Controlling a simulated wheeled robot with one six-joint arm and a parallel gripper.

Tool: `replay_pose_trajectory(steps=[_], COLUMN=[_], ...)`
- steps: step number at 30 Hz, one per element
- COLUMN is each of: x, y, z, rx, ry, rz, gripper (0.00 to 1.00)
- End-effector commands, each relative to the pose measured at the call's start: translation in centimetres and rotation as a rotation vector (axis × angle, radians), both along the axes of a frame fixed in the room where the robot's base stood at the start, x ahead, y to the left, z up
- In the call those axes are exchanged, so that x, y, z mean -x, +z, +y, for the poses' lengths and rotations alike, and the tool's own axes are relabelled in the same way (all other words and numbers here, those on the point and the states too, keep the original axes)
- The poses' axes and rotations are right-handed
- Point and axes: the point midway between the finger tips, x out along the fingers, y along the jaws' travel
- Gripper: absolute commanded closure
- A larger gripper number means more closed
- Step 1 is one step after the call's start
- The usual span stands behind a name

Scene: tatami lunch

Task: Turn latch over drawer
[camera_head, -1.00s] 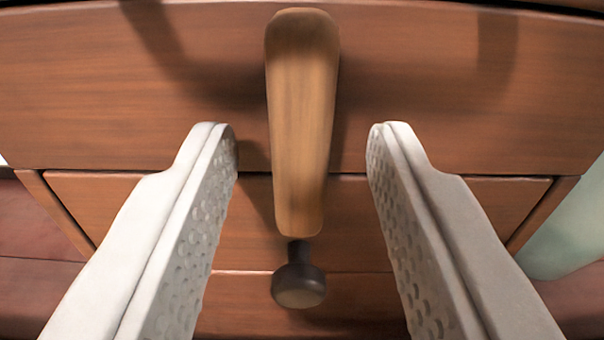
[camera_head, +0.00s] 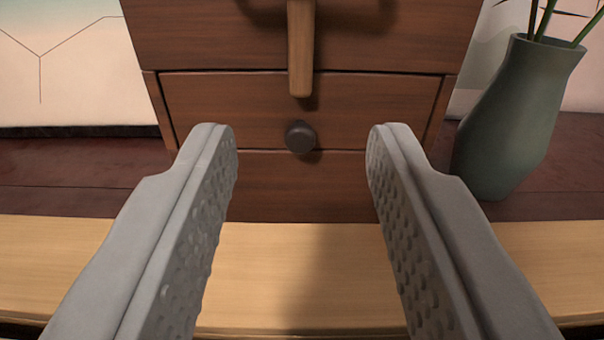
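The wooden latch (camera_head: 301,52) hangs straight down at the top middle of the view. Its upper end is cut off by the frame's top edge. Its lower tip overlaps the top of the drawer front (camera_head: 225,105), just above the dark round knob (camera_head: 300,137). The drawer appears shut in the brown cabinet (camera_head: 215,35). My gripper (camera_head: 302,145) is open and empty. Its two fingers stand wide apart in front of the cabinet, with the knob seen between the fingertips and the latch above them. No finger touches the latch.
A grey-green vase (camera_head: 510,120) with stems stands close to the cabinet's right side. A light wooden ledge (camera_head: 70,260) runs across in front of the cabinet. A pale panel with thin dark lines (camera_head: 65,60) is at the back left. The space between my fingers is clear.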

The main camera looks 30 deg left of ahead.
Motion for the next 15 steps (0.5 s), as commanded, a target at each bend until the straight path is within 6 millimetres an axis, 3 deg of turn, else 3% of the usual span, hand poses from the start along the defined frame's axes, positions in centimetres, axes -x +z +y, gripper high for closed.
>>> replay_pose_trajectory(steps=[6, 15], x=[2.7, 3.9], y=[0.0, 0.0], z=[-1.9, -2.6], rx=[0.000, -0.001], ry=[-0.001, 0.000], rz=[0.001, 0.001], gripper=[0.62, 0.62])
